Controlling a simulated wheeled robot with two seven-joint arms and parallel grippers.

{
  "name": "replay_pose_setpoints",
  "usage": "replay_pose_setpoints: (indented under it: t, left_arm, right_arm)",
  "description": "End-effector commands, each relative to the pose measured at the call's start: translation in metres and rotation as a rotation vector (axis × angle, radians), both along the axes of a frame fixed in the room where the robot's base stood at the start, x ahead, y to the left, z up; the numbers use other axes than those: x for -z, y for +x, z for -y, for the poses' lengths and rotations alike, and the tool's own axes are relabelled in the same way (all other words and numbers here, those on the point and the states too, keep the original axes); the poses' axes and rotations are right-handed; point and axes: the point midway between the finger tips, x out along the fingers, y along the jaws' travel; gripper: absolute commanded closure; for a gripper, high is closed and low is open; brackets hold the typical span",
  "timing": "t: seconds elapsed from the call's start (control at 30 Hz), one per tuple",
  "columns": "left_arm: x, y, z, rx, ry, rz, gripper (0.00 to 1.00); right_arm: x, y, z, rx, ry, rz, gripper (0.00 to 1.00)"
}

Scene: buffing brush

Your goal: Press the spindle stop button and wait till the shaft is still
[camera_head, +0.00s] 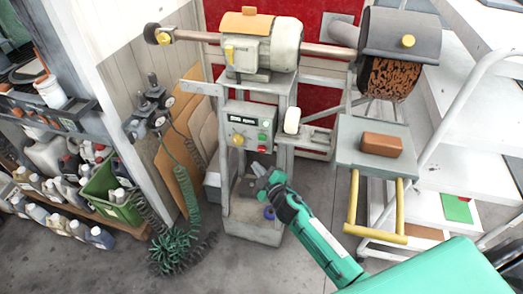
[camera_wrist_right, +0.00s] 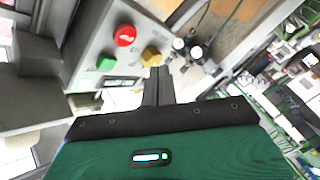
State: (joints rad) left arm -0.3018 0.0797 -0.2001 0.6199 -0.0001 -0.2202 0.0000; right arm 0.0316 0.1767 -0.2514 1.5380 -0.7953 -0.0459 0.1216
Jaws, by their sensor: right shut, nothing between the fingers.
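The control box (camera_head: 235,109) on the machine pedestal carries a red button (camera_wrist_right: 125,36), a green button (camera_wrist_right: 106,63) and a yellow knob (camera_wrist_right: 151,56). The green button (camera_head: 266,122) and yellow knob (camera_head: 238,140) also show in the head view. My right gripper (camera_head: 258,171) is shut and empty, just below and in front of the box. In the right wrist view its fingertips (camera_wrist_right: 158,72) lie near the yellow knob, to the right of and below the red button; contact is unclear. The shaft (camera_head: 325,49) leads to the brush (camera_head: 390,80); one frame cannot show whether it turns.
A grey shelf (camera_head: 350,148) with a brown block (camera_head: 381,144) and a yellow handle (camera_head: 376,238) stands right of the box. Coiled green hose (camera_head: 175,245) and bottle shelves lie left. A white rack (camera_head: 470,175) is at the right.

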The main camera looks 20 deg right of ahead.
Motion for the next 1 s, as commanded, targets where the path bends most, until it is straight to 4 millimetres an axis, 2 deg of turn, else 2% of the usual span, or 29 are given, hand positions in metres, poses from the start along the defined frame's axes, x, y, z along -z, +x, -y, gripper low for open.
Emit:
replay_pose_setpoints:
  t: [0.2,0.4,1.0]
  left_arm:
    - [0.003,0.002,0.0,0.0,0.001,0.002,0.59]
    - [0.003,0.002,0.0,0.0,0.001,0.002,0.59]
    - [0.003,0.002,0.0,0.0,0.001,0.002,0.59]
  right_arm:
    - [0.0,0.024,0.016,0.001,-0.001,0.0,1.0]
    - [0.0,0.035,0.024,0.0,-0.001,0.0,1.0]
    - [0.0,0.037,0.025,0.0,0.0,0.0,1.0]
